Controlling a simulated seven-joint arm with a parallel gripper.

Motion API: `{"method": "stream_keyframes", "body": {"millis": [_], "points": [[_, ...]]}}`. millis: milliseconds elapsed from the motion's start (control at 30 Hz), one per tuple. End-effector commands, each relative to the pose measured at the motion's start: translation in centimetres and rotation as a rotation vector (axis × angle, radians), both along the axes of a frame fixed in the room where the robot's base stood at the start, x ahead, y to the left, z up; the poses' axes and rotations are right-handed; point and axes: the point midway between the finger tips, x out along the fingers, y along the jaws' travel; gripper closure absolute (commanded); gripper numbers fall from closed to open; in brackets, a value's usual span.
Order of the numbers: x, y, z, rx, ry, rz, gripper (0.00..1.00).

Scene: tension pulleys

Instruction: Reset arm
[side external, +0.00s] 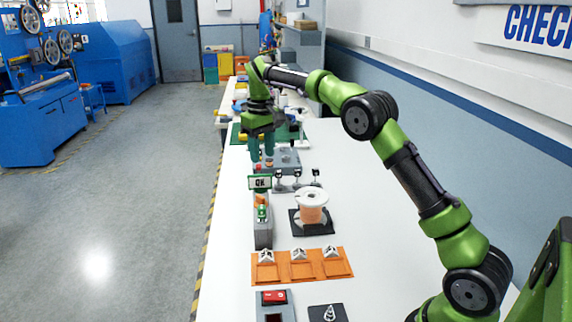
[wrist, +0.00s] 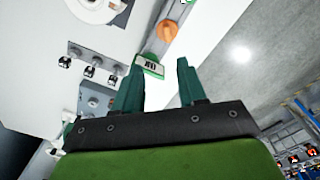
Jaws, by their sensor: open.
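My gripper (side external: 262,155) hangs over the far part of the white bench, pointing down, with its two green fingers apart and nothing between them. In the wrist view the open fingers (wrist: 160,82) frame a small green-edged sign (wrist: 151,66). In the side view this sign (side external: 260,182) reads OK and stands just in front of the gripper. Several small black pulleys (side external: 297,174) stand on a grey base to the right of the sign; they also show in the wrist view (wrist: 89,71). A copper wire spool (side external: 312,208) with a white top rests on a black plate.
An orange tray (side external: 281,273) with white pieces lies nearer the camera. A red switch box (side external: 274,297) and a black plate with a cone (side external: 328,313) are at the front. A grey control box (side external: 284,159) is beside the gripper. The bench's right side is clear.

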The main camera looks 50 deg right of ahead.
Motion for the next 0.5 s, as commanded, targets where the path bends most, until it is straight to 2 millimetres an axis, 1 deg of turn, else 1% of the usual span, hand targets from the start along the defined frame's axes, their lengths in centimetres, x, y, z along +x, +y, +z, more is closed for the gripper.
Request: {"method": "stream_keyframes", "body": {"millis": [33,167,267,367,400,467,500], "points": [[-0.9,0.5,0.6,0.007,-0.018,-0.014,0.59],[-3.7,2.1,1.8,0.033,-0.08,-0.062,0.59],[-6.5,3.6,2.8,0.06,-0.137,-0.099,0.59],[-9.8,5.3,3.5,0.093,-0.198,-0.137,0.59],[-11.3,6.0,3.7,0.108,-0.223,-0.151,0.59],[-13.6,7.1,3.9,0.13,-0.261,-0.174,0.59],[-15.1,7.7,4.0,0.145,-0.286,-0.188,0.59]]}}
